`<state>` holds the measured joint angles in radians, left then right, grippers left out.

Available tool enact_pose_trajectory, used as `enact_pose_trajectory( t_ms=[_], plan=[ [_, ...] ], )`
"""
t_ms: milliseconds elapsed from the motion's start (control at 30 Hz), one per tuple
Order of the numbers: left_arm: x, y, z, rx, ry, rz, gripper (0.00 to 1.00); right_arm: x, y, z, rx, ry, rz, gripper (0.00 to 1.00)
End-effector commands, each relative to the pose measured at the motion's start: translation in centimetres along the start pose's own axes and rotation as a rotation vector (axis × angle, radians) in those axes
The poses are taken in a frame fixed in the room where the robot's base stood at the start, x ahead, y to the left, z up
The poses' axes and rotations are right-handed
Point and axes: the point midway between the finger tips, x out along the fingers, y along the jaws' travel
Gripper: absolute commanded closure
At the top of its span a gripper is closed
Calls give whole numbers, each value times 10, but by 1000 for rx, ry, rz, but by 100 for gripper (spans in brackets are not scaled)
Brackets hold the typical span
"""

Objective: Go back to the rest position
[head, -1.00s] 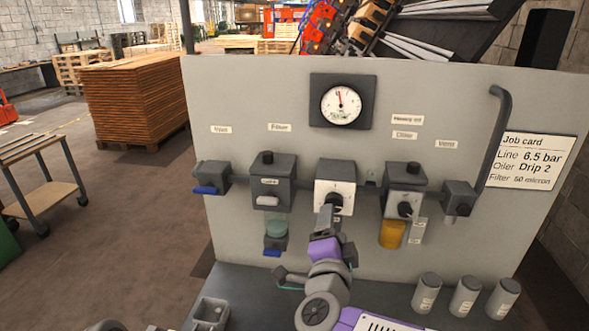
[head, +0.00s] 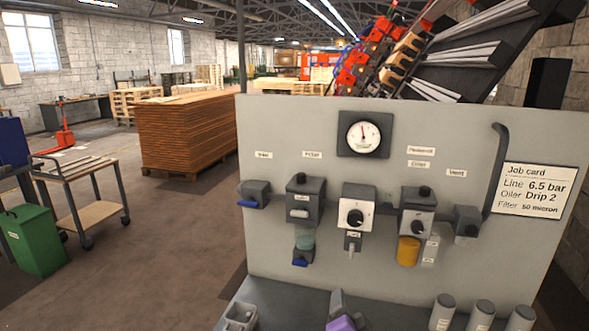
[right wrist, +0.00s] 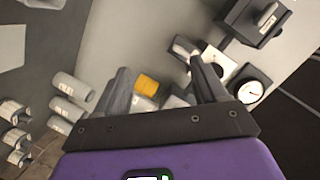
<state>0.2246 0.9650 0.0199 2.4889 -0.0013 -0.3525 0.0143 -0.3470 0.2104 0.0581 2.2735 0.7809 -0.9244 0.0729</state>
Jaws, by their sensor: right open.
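My right gripper (head: 337,301) shows at the bottom edge of the head view, low in front of the grey panel (head: 275,238). It is apart from the white regulator block (head: 357,206) and its black knob. In the right wrist view my right gripper (right wrist: 163,82) has its two fingers spread with nothing held between them. The panel, the orange bowl (right wrist: 147,85) and the gauge (right wrist: 250,91) lie beyond the fingers, tilted. Most of my right arm is below the head view. My left gripper is not in view.
Several grey canisters (head: 480,316) stand at the bench's right front. A grey open holder (head: 240,317) sits at its left. A job card (head: 534,190) hangs on the panel's right. A trolley (head: 90,212) and green bin (head: 34,240) stand on the floor at left.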

Motion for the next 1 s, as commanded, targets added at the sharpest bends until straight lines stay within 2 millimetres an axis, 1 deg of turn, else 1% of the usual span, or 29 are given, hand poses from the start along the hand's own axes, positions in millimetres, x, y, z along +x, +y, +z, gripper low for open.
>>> enact_pose_trajectory(
  t_ms=[33,67,167,200,267,300,333,367,400,467,500,567,600,700,800,900,1000],
  plan=[
    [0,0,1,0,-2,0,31,7,18,16,-41,-44,26,29],
    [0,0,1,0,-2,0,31,11,29,26,-66,-73,39,29],
    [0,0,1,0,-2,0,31,21,73,64,-157,-193,90,29],
    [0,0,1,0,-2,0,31,23,94,82,-196,-254,115,29],
    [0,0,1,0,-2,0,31,22,130,109,-251,-353,154,29],
    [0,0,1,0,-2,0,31,18,153,128,-283,-422,180,29],
    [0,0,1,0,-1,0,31,14,170,140,-304,-475,198,29],
    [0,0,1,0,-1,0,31,9,187,153,-324,-527,215,29],
    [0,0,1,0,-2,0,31,1,210,169,-347,-600,239,29],
    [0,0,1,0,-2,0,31,-16,242,192,-375,-711,272,29],
    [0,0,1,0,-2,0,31,-30,263,208,-390,-789,293,29],
    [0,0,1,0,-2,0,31,-53,293,228,-407,-905,321,29],
    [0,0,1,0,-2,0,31,-70,310,241,-413,-981,338,29],
    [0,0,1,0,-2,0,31,-111,342,265,-417,-1149,363,29],
    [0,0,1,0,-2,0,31,-144,361,280,-412,-1270,375,29],
    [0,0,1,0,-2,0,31,-162,370,287,-407,-1336,378,29],
    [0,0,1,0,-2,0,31,-169,372,289,-405,-1360,377,29]
  ],
)
